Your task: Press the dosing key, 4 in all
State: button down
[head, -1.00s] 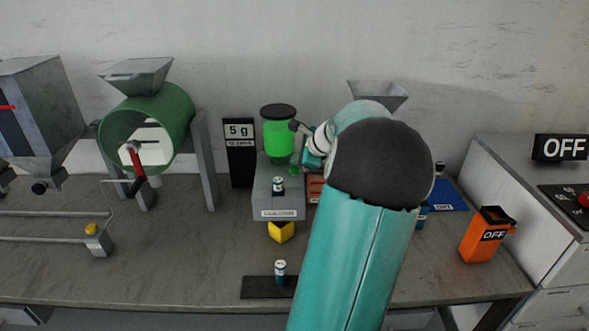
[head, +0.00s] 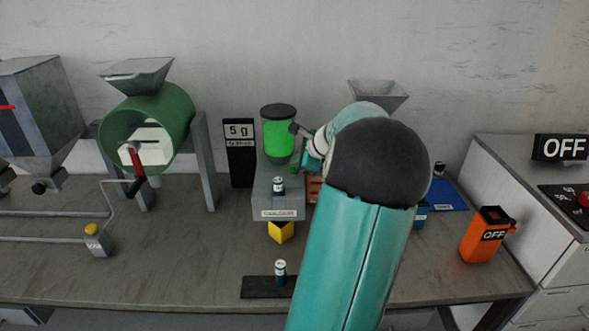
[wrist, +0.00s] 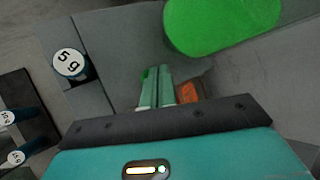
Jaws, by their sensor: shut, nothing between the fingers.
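The dosing machine is a grey stand (head: 277,204) with a green-filled jar (head: 278,135) under a dark lid. A black display (head: 240,150) reading "5 g" stands to its left. My gripper (wrist: 155,76) is shut and empty, fingertips over the grey top beside the jar, which shows as a green disc (wrist: 222,22) in the wrist view. A small "5 g" canister (wrist: 71,63) stands on the stand.
Another canister (head: 280,269) stands on a black mat (head: 256,287) in front. A green drum (head: 160,115) with a hopper is left. My arm hides part of the table's middle right.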

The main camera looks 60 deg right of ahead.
jog(key=shift+f, duration=0.6)
dwell(0.6)
jog(key=shift+r, duration=1.05)
jog(key=shift+r, duration=0.1)
jog(key=shift+r, duration=2.4)
jog(key=shift+r, duration=0.1)
dwell(0.6)
notch_tip(320, 180, up, 4)
jog(key=shift+f, duration=0.2)
dwell(0.3)
